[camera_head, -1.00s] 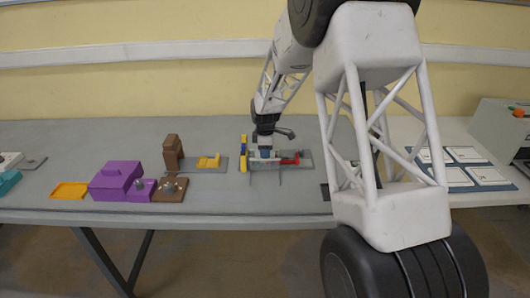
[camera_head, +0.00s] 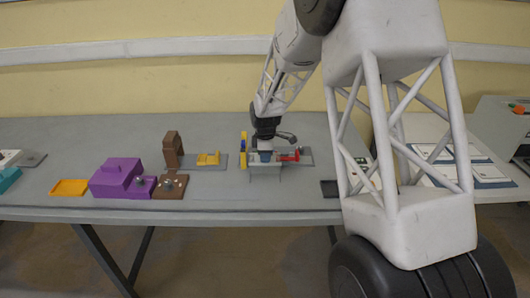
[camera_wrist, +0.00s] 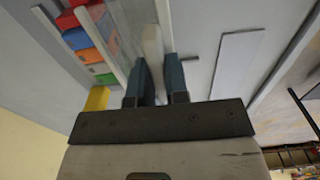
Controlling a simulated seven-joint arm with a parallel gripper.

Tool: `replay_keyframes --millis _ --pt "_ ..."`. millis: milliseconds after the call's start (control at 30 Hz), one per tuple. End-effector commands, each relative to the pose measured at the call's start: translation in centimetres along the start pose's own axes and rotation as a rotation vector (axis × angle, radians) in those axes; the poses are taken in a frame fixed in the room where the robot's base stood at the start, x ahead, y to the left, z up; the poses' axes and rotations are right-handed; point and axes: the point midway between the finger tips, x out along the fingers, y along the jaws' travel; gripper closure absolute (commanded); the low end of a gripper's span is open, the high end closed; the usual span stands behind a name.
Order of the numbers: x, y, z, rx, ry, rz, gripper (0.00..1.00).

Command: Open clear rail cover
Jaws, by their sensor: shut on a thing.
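My gripper (camera_wrist: 160,82) has its two dark blue fingers shut on a pale bar (camera_wrist: 153,45) in the wrist view. The bar runs along the edge of a clear panel, which looks like the clear rail cover (camera_wrist: 128,30). Red, blue, orange and green blocks (camera_wrist: 90,40) sit in a row to its left, partly seen through it. The cover's exact angle is hard to tell there.
A purple box (camera_head: 115,178) and yellow tray (camera_head: 69,187) are farther left. A dark flat tray (camera_head: 330,188) lies to the right. The table's front edge is close.

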Motion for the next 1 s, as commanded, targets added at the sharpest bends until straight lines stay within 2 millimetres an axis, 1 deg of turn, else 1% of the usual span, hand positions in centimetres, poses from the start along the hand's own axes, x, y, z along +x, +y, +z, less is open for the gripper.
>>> replay_keyframes --millis 200,300,433,700,733,867,1000 --pt "-0.1 -2.3 0.0 0.0 0.0 0.001 1.0" --pt "-0.1 -3.0 0.0 0.0 0.0 0.002 1.0" --pt "-0.1 -3.4 0.0 0.0 0.0 0.002 1.0" --pt "-0.1 -3.4 0.0 0.0 0.0 0.002 1.0" --pt "-0.1 -3.3 0.0 0.0 0.0 0.002 0.81" --pt "-0.1 -3.4 0.0 0.0 0.0 0.002 0.61" --pt "0.0 -3.4 0.0 0.0 0.0 0.001 0.6"
